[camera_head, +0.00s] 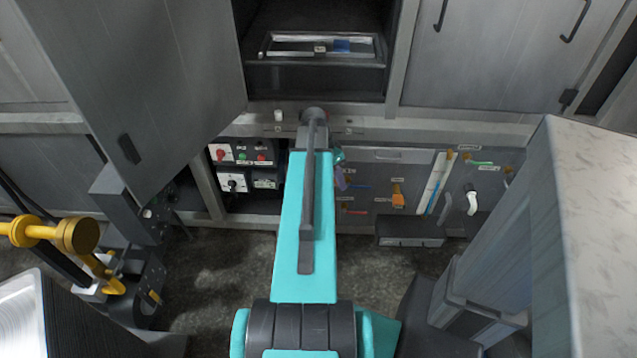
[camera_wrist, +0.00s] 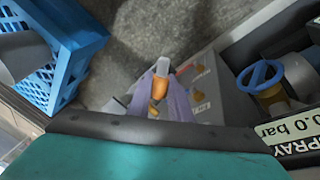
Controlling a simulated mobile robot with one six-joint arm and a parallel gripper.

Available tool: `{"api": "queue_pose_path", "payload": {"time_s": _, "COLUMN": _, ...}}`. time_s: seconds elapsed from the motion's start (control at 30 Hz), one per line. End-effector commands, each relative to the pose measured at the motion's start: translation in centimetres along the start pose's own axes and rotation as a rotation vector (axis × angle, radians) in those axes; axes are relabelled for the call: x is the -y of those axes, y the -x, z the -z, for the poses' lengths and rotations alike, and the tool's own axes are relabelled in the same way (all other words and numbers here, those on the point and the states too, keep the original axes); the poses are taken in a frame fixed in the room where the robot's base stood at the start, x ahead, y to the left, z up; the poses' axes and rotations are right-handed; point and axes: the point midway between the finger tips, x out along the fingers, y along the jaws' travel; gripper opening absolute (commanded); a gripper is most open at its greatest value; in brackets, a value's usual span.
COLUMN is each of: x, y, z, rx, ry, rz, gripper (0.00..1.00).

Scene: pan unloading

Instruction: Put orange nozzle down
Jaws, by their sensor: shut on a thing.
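My gripper (camera_wrist: 160,98) has purple fingers and is shut on the orange nozzle (camera_wrist: 159,87), which has a grey tip pointing up in the wrist view. The nozzle is held in front of a grey panel, and I cannot tell whether it touches anything. In the head view my gripper (camera_head: 341,179) shows only as a small purple patch beside my teal arm, which hides the nozzle there.
Another orange piece (camera_head: 397,196) hangs on the labelled grey panel (camera_head: 375,222). The wrist view shows a blue crate (camera_wrist: 80,45) at the left and a blue valve wheel (camera_wrist: 260,77) at the right. An open cabinet door (camera_head: 150,80) stands at the left.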

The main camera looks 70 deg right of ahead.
Motion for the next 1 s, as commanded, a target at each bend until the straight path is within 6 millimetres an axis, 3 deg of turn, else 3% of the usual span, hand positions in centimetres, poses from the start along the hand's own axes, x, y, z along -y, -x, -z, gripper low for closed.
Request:
{"api": "queue_pose_path", "payload": {"time_s": 0.03, "x": -0.6, "y": -0.2, "z": 1.2, "rx": 0.022, "ry": -0.01, "rz": -0.003, "gripper": 0.0}}
{"api": "queue_pose_path", "payload": {"time_s": 0.5, "x": -7.0, "y": -1.3, "z": 9.5, "rx": 0.2, "ry": -0.051, "rz": -0.013, "gripper": 0.0}}
{"api": "queue_pose_path", "payload": {"time_s": 0.7, "x": -8.8, "y": -1.5, "z": 11.2, "rx": 0.236, "ry": -0.057, "rz": -0.013, "gripper": 0.0}}
{"api": "queue_pose_path", "payload": {"time_s": 1.0, "x": -9.2, "y": -1.5, "z": 11.4, "rx": 0.243, "ry": -0.058, "rz": -0.014, "gripper": 0.0}}
